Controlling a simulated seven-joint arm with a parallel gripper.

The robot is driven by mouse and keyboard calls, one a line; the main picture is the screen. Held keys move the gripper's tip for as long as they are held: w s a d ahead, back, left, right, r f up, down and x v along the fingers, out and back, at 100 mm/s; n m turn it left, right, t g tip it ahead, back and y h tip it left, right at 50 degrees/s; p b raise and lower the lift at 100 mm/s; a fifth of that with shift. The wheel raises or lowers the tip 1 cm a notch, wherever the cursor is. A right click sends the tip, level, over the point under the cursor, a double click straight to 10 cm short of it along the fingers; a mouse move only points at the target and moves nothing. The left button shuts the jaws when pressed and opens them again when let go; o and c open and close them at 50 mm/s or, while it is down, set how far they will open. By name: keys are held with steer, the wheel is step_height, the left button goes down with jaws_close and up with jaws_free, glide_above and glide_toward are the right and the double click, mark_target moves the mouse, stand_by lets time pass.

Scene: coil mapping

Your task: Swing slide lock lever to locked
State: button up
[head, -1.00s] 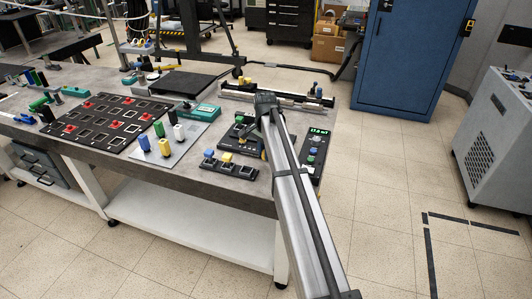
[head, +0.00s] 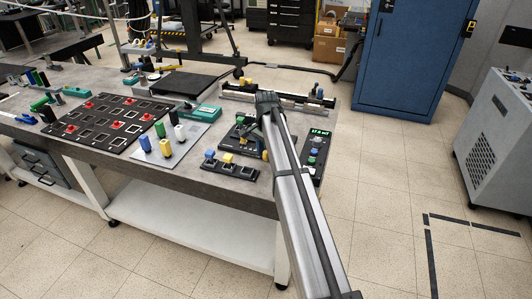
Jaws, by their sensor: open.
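My arm's dark far joint (head: 267,99) is above the right part of the workbench, and its long grey link runs down to the bottom of the picture. I cannot make out my gripper's fingers; they seem hidden behind this arm. A black fixture plate (head: 230,139) lies partly behind my arm. I cannot pick out the lock lever or its position.
A panel with a green display (head: 319,133) stands right of my arm. A grey plate with colored pegs (head: 190,148) and a black slotted board (head: 100,138) are to the left. Floor is open at the right.

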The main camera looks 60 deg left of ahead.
step_height(320, 180, up, 13)
steer(key=shift+r, duration=0.15)
stand_by(0.4)
stand_by(0.7)
